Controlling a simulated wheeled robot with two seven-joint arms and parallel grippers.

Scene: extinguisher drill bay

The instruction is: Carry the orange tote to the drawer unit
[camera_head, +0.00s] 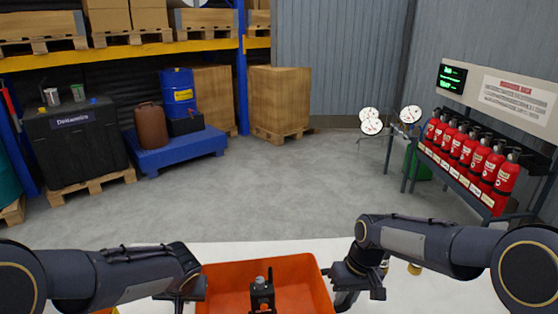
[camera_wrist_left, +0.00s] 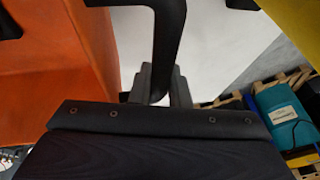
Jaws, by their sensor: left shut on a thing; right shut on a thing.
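The orange tote (camera_head: 222,274) is at the bottom centre of the head view, directly before me, its near part cut off by the frame. A small black and orange object (camera_head: 262,294) with a grey top is inside it. My left gripper (camera_head: 187,290) is at the tote's left side. In the left wrist view its fingers (camera_wrist_left: 160,88) are shut on a black curved handle (camera_wrist_left: 170,40) beside the orange wall (camera_wrist_left: 50,75). My right gripper (camera_head: 352,288) is shut at the tote's right side; its handle is mostly hidden. I cannot make out a drawer unit.
A white surface (camera_head: 290,249) lies around the tote. Grey floor (camera_head: 270,180) beyond is open.

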